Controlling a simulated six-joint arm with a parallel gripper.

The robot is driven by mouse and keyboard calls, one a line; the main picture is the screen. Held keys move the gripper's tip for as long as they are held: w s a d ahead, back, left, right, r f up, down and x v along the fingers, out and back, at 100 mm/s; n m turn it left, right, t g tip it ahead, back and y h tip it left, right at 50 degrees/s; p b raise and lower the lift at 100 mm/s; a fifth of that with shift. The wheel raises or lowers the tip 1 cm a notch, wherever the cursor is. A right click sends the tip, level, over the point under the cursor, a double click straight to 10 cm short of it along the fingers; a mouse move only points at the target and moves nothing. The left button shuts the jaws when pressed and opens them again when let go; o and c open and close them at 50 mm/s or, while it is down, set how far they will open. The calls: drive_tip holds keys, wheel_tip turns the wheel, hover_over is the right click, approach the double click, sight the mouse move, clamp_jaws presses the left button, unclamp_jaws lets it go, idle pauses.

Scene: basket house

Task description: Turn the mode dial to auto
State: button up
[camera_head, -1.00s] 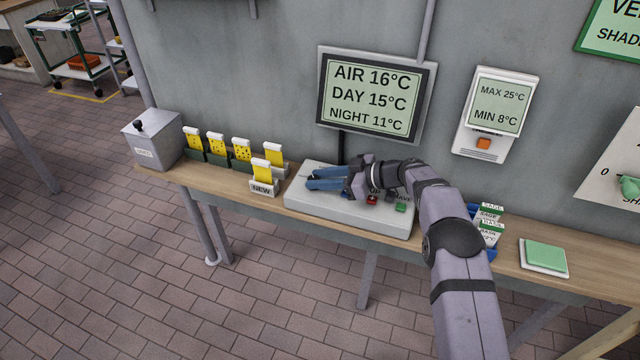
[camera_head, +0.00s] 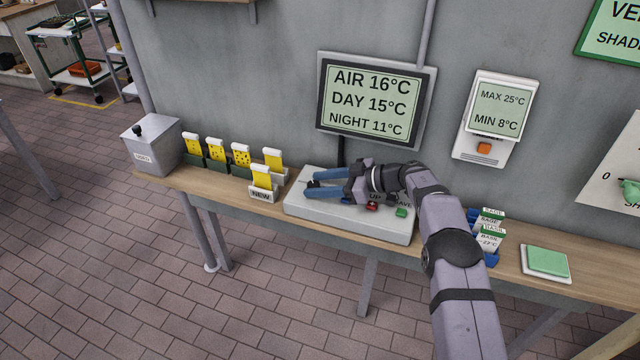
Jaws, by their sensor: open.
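A light grey control box (camera_head: 372,227) lies on the wooden bench below the wall display. My gripper (camera_head: 310,184) reaches left over its top, with two blue fingers spread apart and nothing held. A small dark piece (camera_head: 318,183) shows at the fingertips; it may be the mode dial, but I cannot read its setting. A red button (camera_head: 371,206) and a green button (camera_head: 401,212) show on the right part of the box. My gripper and wrist hide much of the panel and its labels.
Yellow cards in holders (camera_head: 240,155) and a NEW holder (camera_head: 263,193) stand left of the box. A metal box (camera_head: 152,148) is at the far left. Blue-held seed packets (camera_head: 490,232) and a green pad (camera_head: 547,262) lie to the right. The wall display (camera_head: 372,98) hangs behind.

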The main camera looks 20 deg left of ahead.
drive_tip(key=shift+b+v, duration=1.3)
drive_tip(key=shift+v, duration=2.4)
